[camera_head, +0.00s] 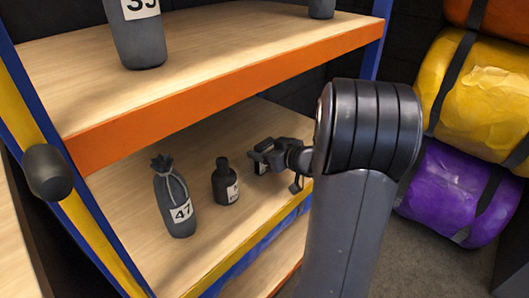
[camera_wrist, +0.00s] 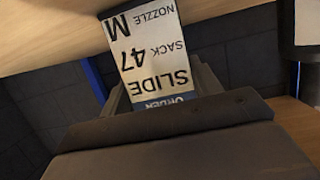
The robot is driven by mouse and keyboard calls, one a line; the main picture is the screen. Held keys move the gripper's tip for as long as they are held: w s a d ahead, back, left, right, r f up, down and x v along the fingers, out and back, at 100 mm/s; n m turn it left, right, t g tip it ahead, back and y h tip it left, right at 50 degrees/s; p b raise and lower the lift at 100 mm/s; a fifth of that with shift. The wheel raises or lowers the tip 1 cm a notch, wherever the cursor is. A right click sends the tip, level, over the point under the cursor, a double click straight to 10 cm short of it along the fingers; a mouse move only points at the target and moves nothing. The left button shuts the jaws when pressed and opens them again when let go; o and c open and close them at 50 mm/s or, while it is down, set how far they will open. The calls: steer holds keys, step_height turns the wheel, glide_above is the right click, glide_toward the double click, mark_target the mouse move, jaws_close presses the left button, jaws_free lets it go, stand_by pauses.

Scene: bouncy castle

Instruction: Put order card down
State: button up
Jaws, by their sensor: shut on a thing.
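The order card (camera_wrist: 160,55) fills the upper middle of the wrist view. It is white with a blue band and appears upside down, with "ORDER", "SLIDE", "SACK 47" and "NOZZLE M" on it. My gripper (camera_head: 259,153) is shut on the card's blue-banded end. In the head view my gripper is over the lower wooden shelf (camera_head: 205,252), right of a small dark bottle; the card cannot be made out there. A dark tied sack labelled 47 (camera_head: 173,192) stands upright on that shelf, left of the bottle.
The small dark bottle (camera_head: 222,186) stands close to my gripper. The upper shelf's orange edge (camera_head: 200,98) runs above, with a sack labelled 35 (camera_head: 137,42) on it. Yellow (camera_head: 470,95) and purple (camera_head: 445,195) rolls are at right. The lower shelf's front is bare.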

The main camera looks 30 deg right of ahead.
stand_by(0.3)
steer(key=o, duration=1)
steer(key=shift+o, duration=0.2)
steer(key=shift+r, duration=0.1)
steer(key=shift+s+r, duration=0.15)
steer(key=shift+s, duration=0.05)
steer(key=p+v, duration=0.1)
steer(key=v, duration=1)
steer(key=shift+s+p, duration=0.25)
steer(key=shift+p, duration=0.15)
steer(key=shift+d, duration=0.15)
